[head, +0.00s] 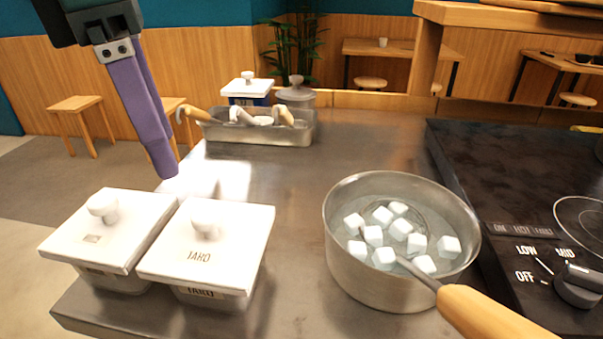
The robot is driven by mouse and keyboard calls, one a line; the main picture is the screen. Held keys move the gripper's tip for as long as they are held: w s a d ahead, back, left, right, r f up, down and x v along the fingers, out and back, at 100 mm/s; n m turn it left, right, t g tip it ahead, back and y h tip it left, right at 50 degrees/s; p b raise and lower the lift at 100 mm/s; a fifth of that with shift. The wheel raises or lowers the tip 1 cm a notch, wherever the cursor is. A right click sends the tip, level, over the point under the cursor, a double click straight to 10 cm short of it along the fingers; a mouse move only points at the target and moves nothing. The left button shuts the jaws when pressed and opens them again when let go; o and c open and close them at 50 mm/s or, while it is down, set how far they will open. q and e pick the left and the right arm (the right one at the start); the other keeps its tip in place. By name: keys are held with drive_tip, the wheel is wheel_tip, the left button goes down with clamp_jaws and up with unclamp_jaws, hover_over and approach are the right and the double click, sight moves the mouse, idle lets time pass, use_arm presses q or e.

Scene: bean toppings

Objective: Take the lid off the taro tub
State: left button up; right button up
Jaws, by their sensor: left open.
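The taro tub (213,297) stands at the front left of the steel counter. Its white lid (240,238) lies flat on top, has a round knob (207,215) and reads TARO. A second white-lidded tub (85,235) stands close on its left, with its own knob; its label is too small to read. My left gripper (165,172) comes down from the top left. Its purple fingers are open, seen nearly edge-on, and hold nothing. The fingertips are above and behind the two tubs, apart from both knobs. My right gripper is not in view.
A steel pot (350,263) with white cubes in liquid stands right of the taro tub, its wooden handle (490,312) pointing to the front right. A black stove (510,190) is at the right. A utensil tray (260,130) stands at the back. The middle counter is clear.

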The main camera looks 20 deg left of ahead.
sight(205, 212)
use_arm(q)
drive_tip(key=f, duration=0.2)
drive_tip(key=d+f, duration=0.1)
drive_tip(key=f, duration=0.2)
drive_tip(key=d+f, duration=0.1)
drive_tip(key=f, duration=0.1)
drive_tip(key=shift+w+d+f+p, duration=0.1)
drive_tip(key=shift+w+f+p, duration=0.2)
drive_tip(key=shift+w+f, duration=0.1)
drive_tip(key=shift+f, duration=0.35)
clamp_jaws()
